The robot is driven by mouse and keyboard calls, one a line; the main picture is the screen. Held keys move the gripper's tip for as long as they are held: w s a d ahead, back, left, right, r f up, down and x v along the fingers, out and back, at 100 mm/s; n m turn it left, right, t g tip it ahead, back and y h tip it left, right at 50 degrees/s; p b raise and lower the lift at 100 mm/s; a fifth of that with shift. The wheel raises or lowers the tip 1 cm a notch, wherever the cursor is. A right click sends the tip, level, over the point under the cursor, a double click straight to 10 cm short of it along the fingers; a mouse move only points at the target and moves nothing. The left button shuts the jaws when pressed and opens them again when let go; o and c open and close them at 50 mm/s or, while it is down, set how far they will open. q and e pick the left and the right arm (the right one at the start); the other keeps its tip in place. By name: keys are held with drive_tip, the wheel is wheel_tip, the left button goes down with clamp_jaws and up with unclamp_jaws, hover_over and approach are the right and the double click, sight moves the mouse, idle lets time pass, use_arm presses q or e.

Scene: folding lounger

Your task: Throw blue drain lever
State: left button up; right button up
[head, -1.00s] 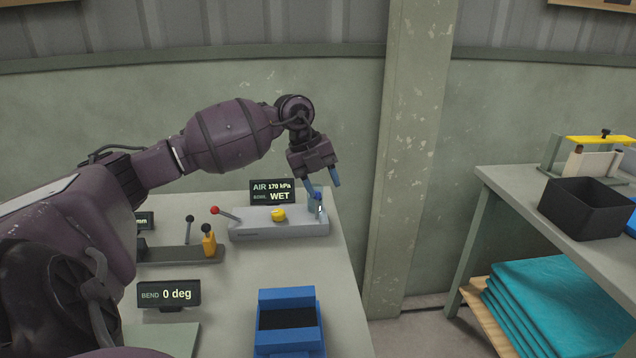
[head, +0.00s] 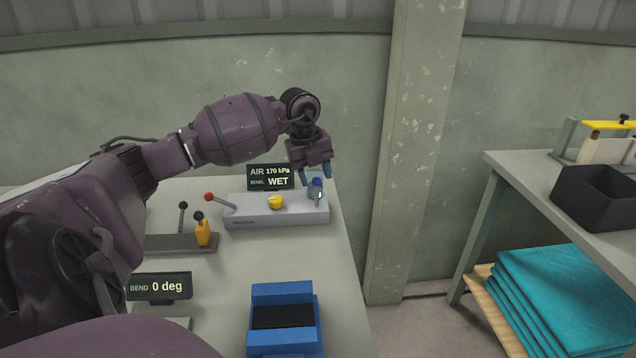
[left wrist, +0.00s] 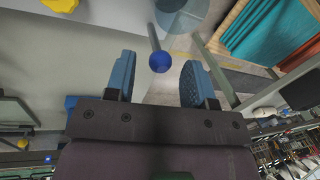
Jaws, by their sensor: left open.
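The blue drain lever (head: 317,183) has a round blue knob on a short metal rod at the right end of a grey control box (head: 250,214). In the left wrist view its knob (left wrist: 159,63) appears between the fingers, level with their tips, and its rod runs up the picture. My left gripper (head: 314,180) is open over the lever, one blue finger to each side of the knob. I see no contact. It also shows in the left wrist view (left wrist: 160,75). My right gripper is not in view.
The grey box also carries a red-knobbed lever (head: 210,197) and a yellow knob (head: 276,202). A display (head: 270,177) behind it reads AIR 170 kPa, BOWL WET. A blue fixture (head: 284,290) stands at the front. Right, past a gap, is a shelf with teal cloths (head: 560,295).

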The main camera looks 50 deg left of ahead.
sight(317, 193)
use_arm(q)
drive_tip(key=shift+w+d+f, duration=0.1)
drive_tip(key=shift+w+f, duration=0.05)
drive_tip(key=shift+f, duration=0.4)
drive_tip(key=shift+w+f, duration=0.1)
drive_tip(key=shift+f, duration=0.45)
clamp_jaws()
